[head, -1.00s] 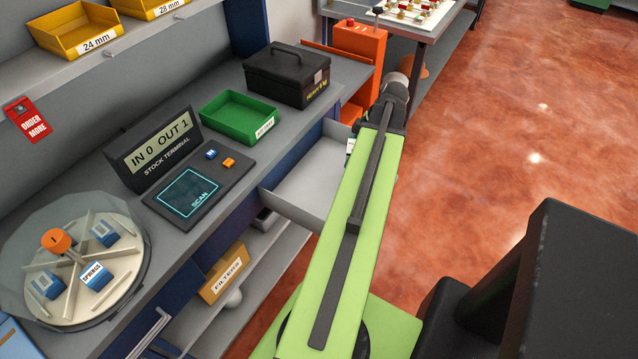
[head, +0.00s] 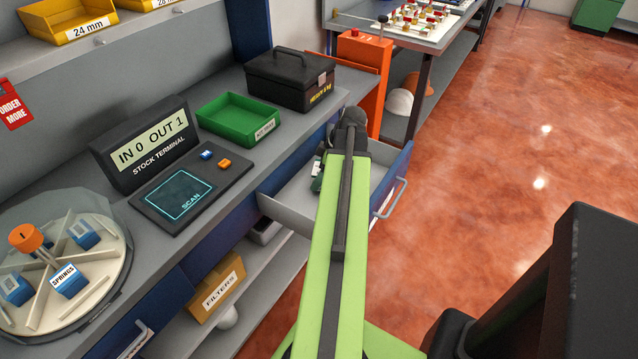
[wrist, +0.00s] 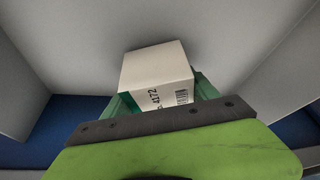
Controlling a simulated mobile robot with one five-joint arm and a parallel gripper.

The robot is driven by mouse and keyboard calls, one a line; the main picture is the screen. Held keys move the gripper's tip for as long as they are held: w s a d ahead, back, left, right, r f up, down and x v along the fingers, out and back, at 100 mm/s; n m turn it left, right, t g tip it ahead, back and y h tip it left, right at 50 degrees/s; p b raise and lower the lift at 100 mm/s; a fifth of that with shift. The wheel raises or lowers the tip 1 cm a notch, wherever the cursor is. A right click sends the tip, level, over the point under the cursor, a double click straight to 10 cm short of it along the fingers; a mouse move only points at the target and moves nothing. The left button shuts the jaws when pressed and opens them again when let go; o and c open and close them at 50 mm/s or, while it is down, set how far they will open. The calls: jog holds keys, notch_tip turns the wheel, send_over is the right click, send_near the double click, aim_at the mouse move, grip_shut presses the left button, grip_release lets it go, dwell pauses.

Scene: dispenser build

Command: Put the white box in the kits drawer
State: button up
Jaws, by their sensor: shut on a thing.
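The white box (wrist: 157,75) has a printed label and barcode on one face. In the wrist view it sits between the green jaws of my gripper (wrist: 160,92), which is shut on it. Grey walls and a grey floor surround it in that view; I cannot tell whether the box touches the floor. In the head view an open grey drawer (head: 290,194) juts from the bench, and my gripper (head: 318,174) is over or inside it, mostly hidden by my arm.
The drawer's handle (head: 390,198) faces the open red floor at right. On the bench stand a green tray (head: 240,119), a black toolbox (head: 290,80), the stock terminal (head: 150,150) and a round carousel (head: 60,260). A filters box (head: 215,288) sits on the shelf below.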

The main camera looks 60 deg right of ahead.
jog(key=shift+f, duration=0.5)
jog(key=o, duration=1.8)
jog(key=shift+r+p, duration=0.5)
jog(key=shift+p, duration=0.05)
jog(key=p+v, duration=1)
jog(key=v, duration=0.1)
jog(key=shift+s+r, duration=0.15)
jog(key=shift+s, duration=0.05)
